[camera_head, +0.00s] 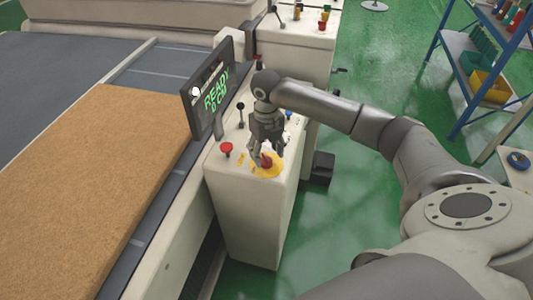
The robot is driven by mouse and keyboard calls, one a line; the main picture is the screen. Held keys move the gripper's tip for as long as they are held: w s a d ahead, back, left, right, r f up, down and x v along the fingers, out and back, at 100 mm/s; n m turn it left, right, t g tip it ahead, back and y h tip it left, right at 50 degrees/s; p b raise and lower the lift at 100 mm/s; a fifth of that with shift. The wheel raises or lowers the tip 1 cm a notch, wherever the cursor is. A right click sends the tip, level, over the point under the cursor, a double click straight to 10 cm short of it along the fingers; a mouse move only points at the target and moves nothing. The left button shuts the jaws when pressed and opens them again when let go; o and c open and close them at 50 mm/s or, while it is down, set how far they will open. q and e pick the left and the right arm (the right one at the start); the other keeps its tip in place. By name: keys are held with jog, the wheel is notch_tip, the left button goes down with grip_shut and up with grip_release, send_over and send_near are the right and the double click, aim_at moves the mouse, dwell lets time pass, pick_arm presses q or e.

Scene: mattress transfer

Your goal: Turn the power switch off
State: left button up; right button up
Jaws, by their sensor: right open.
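My right gripper (267,150) points down over the white control cabinet (240,205), low above its top panel. It is open, with its fingers spread around or just above a red knob (266,160) on a yellow disc (270,170). I cannot tell whether the fingers touch the knob. A second red mushroom button (226,148) and a black lever (240,112) stand on the panel left of the gripper. A small blue control (289,113) shows behind it. No part is clearly labelled as the power switch. My left gripper is not in view.
A black display (208,90) reading "READY" stands at the cabinet's left edge. A brown mattress slab (80,170) lies on the conveyor at left. Another control cabinet (295,50) stands behind. A blue shelf (465,75) with bins is at upper right. Green floor (350,190) is open at right.

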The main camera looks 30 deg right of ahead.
aim_at(266, 160)
jog(key=shift+f, duration=1.45)
jog(key=c, duration=1.1)
